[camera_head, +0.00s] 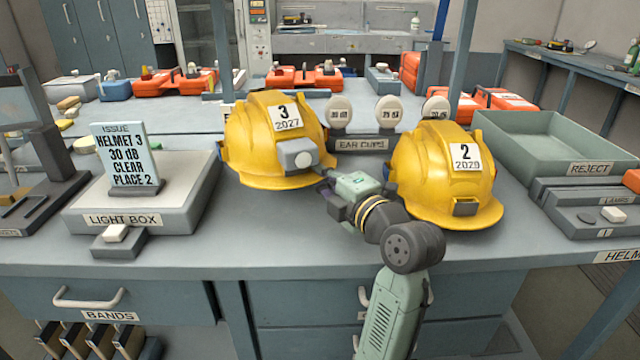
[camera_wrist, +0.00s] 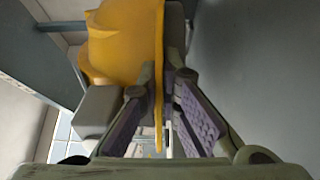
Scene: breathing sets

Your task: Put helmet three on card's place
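Helmet three (camera_head: 252,148) is yellow, with a "3 2027" label and a grey block on its front; it stands over the bench, right of the light box. My gripper (camera_head: 328,178) is at its right front side. In the wrist view the fingers (camera_wrist: 162,85) close in on both sides of the yellow brim (camera_wrist: 159,60), seemingly pinching it. Whether the helmet touches the bench is hard to tell. The card (camera_head: 125,158) stands on the light box (camera_head: 190,190) and reads "ISSUE HELMET 3, 30 dB, CLEAR, PLACE 2". No spot marked place 2 is visible.
Helmet two (camera_head: 425,175), also yellow, stands close to the right of my gripper. The ear cups rack (camera_head: 362,144) is behind. A reject tray (camera_head: 530,150) and lamps box (camera_head: 570,205) are at right. A partly cut "HELM" label (camera_head: 625,256) is on the right front edge.

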